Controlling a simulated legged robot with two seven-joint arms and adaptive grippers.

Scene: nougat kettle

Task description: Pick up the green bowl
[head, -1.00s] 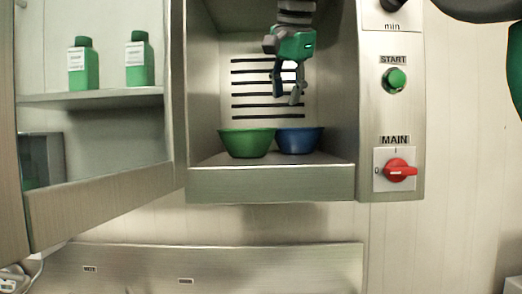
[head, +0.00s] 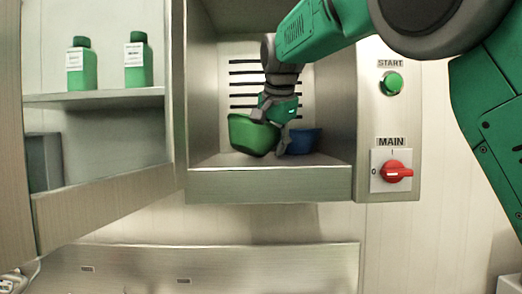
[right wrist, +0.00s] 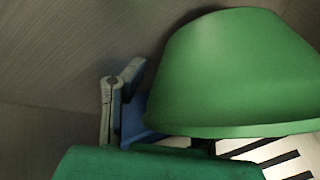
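The green bowl (head: 252,138) is tilted inside the steel cabinet, its left side raised. Its outside fills much of the right wrist view (right wrist: 235,75). My right gripper (head: 272,128) is at the bowl's upper right. One finger reaches down between the green bowl and the blue bowl; it shows apart from the green bowl in the wrist view. The other finger is at the green bowl's rim and partly hidden. The fingers look spread, and I see no clear grip. My left gripper is not in view.
The blue bowl (head: 303,141) stands close on the right, partly behind the finger. The cabinet's side walls and front ledge (head: 270,184) bound the space. A panel with a green start button (head: 391,83) and red switch (head: 396,172) is at the right. Bottles (head: 138,62) stand on a left shelf.

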